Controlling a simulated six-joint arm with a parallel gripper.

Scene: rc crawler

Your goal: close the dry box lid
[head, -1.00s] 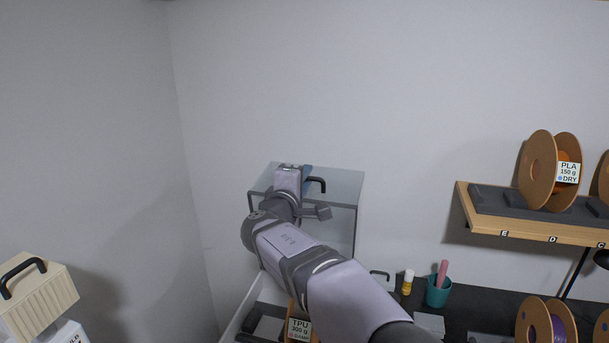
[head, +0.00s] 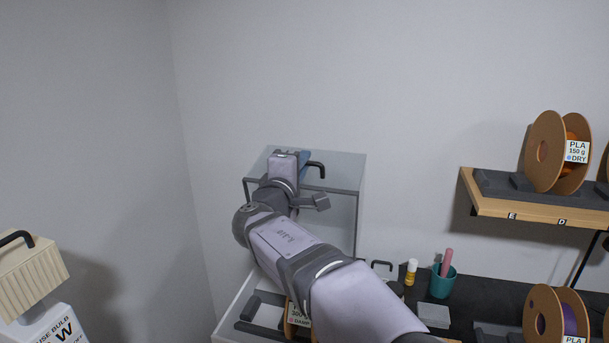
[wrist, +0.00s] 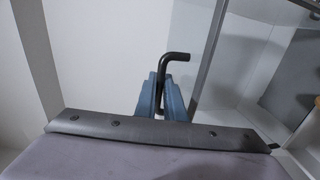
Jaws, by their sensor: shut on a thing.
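The dry box lid (head: 343,172) is a clear panel with dark edges. It stands raised above the white dry box (head: 230,318), and its black bent handle (head: 317,166) is near the top. My gripper (head: 303,163) is at this handle. In the wrist view my gripper's blue fingers (wrist: 162,98) are shut on the handle (wrist: 176,57), whose bent end sticks out above them. The clear lid panel (wrist: 213,60) shows just right of the fingers. My arm hides part of the lid and the box.
A spool with a partly hidden label (head: 292,318) sits in the box. To the right are a yellow bottle (head: 411,273), a teal cup (head: 441,282) and a purple spool (head: 556,318). A wooden shelf (head: 540,208) holds a PLA spool (head: 546,152). A cream lamp (head: 28,280) stands at left.

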